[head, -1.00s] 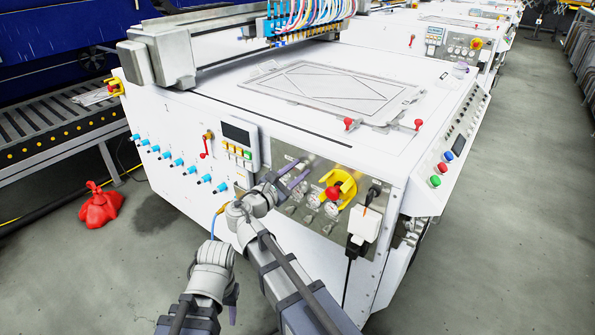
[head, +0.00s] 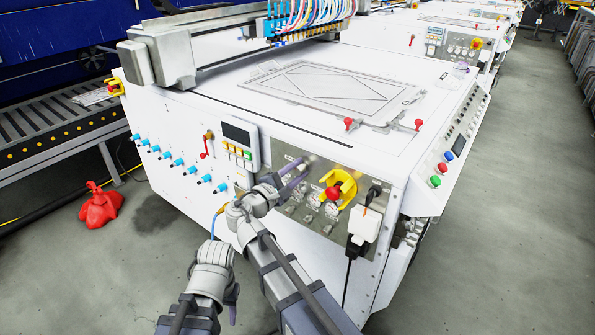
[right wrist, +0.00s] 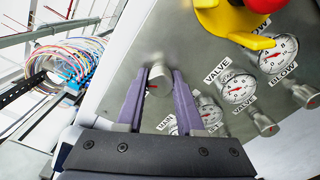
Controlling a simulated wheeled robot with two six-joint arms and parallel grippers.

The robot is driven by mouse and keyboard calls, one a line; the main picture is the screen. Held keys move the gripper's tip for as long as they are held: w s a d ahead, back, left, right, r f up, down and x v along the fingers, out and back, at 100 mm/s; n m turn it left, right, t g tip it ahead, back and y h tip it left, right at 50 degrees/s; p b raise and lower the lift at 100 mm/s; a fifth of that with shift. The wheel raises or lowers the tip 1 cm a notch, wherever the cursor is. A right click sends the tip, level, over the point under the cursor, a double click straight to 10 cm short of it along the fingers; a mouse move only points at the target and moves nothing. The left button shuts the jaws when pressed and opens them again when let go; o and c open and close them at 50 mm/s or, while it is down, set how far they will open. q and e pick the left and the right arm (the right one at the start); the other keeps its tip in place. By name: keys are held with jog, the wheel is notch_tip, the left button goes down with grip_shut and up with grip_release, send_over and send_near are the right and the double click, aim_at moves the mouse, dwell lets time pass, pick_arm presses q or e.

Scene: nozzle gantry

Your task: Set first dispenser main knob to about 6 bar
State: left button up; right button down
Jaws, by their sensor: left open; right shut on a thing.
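My right gripper (head: 301,165) is shut on a grey round knob (right wrist: 158,72) at the upper left of the front control panel (head: 278,142). I cannot read the main pressure. My left gripper (head: 234,296) is open and empty, low in front of the machine.
A VALVE gauge (right wrist: 239,88) and a BLOW gauge (right wrist: 278,53) stand beside the gripper, with small knobs below them. A yellow switch with a red knob (head: 333,193) sticks out close to the right. A white plug (head: 363,225) with a black cable is further right.

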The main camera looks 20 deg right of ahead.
jog(key=m, duration=1.1)
jog(key=shift+m, duration=0.4)
dwell(0.4)
jog(key=c, duration=0.5)
grip_release()
jog(key=shift+c, duration=0.2)
jog(key=shift+s, duration=0.1)
